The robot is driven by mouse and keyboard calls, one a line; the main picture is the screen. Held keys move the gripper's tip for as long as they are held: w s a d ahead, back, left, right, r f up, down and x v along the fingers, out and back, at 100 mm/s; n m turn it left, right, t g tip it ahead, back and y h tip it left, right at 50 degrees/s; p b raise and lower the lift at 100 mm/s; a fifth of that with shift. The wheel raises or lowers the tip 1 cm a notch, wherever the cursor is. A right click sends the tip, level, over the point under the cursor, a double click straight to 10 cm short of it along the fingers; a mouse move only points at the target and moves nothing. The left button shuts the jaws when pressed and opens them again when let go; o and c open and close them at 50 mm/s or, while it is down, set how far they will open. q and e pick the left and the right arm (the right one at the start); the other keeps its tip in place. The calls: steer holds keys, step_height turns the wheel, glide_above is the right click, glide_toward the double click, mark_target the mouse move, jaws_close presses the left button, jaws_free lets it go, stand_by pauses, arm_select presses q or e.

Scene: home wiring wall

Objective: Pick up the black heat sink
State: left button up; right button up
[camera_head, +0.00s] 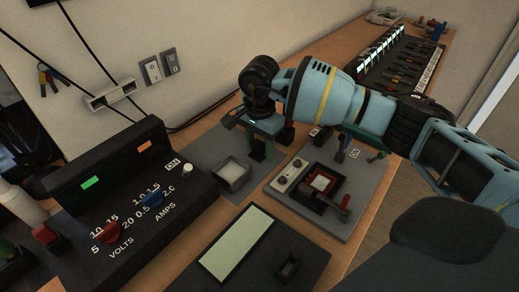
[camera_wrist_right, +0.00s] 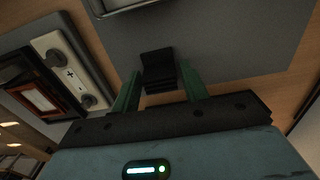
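The black heat sink (camera_wrist_right: 158,70) is a small dark ridged block on the grey mat in the right wrist view. My right gripper (camera_wrist_right: 160,76) has its two green fingers apart, one on each side of the heat sink. Narrow gaps seem to show between block and fingers; contact is hard to judge. In the head view my right gripper (camera_head: 262,153) points down over the grey mat (camera_head: 203,150), and I cannot make out the heat sink there with certainty. My left gripper is in neither view.
A grey board (camera_head: 340,212) with a red-lit socket and lever is right of the gripper. A white-topped square part (camera_head: 233,173) lies in front. A black power supply (camera_head: 125,205) stands at left. A black pad with a pale screen (camera_head: 238,243) is nearest. The wall is behind.

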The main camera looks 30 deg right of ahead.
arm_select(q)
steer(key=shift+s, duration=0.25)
arm_select(e)
steer(key=c, duration=0.7)
steer(key=shift+r, duration=0.15)
